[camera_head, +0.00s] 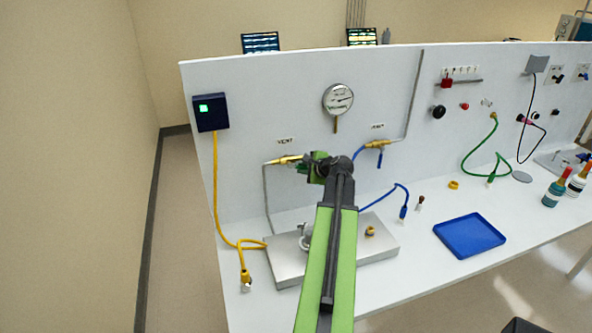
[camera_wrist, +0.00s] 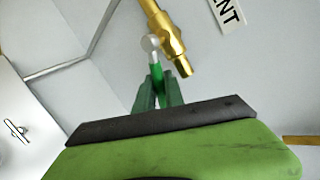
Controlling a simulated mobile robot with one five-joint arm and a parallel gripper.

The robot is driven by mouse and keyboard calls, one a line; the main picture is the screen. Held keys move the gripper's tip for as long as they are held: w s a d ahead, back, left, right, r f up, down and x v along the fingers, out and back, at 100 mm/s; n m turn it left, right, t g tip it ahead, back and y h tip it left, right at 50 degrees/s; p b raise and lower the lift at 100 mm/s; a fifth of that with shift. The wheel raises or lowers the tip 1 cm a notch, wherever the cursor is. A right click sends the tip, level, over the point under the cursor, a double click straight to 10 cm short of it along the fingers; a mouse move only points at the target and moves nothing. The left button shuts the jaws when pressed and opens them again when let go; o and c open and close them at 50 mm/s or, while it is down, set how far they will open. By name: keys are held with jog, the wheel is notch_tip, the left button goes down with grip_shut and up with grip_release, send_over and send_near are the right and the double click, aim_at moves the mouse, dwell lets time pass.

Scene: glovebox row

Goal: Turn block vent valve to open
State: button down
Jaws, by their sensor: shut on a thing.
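The vent valve is a brass fitting (camera_head: 284,160) on the white panel, under a label that reads VENT (camera_head: 285,141). In the wrist view its brass body (camera_wrist: 167,38) runs diagonally, with a pale round pivot (camera_wrist: 150,44) beside it. A green lever (camera_wrist: 156,72) extends from the pivot toward my gripper (camera_wrist: 157,92). The green fingers are shut on the lever's lower part, which they hide. In the head view my gripper (camera_head: 311,166) is just right of the brass fitting, and my arm hides part of the area.
A second brass valve (camera_head: 377,144) with a blue lever sits to the right. A round gauge (camera_head: 338,99) is above. A metal plate (camera_head: 285,262) lies on the bench below my arm. A blue tray (camera_head: 469,256) stands to the right, and a yellow hose (camera_head: 216,190) hangs at left.

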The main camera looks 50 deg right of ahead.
jog(key=shift+d, duration=0.1)
jog(key=c, duration=1.4)
grip_release()
jog(key=shift+s+d, duration=0.1)
jog(key=shift+c, duration=0.2)
jog(key=shift+r, duration=0.1)
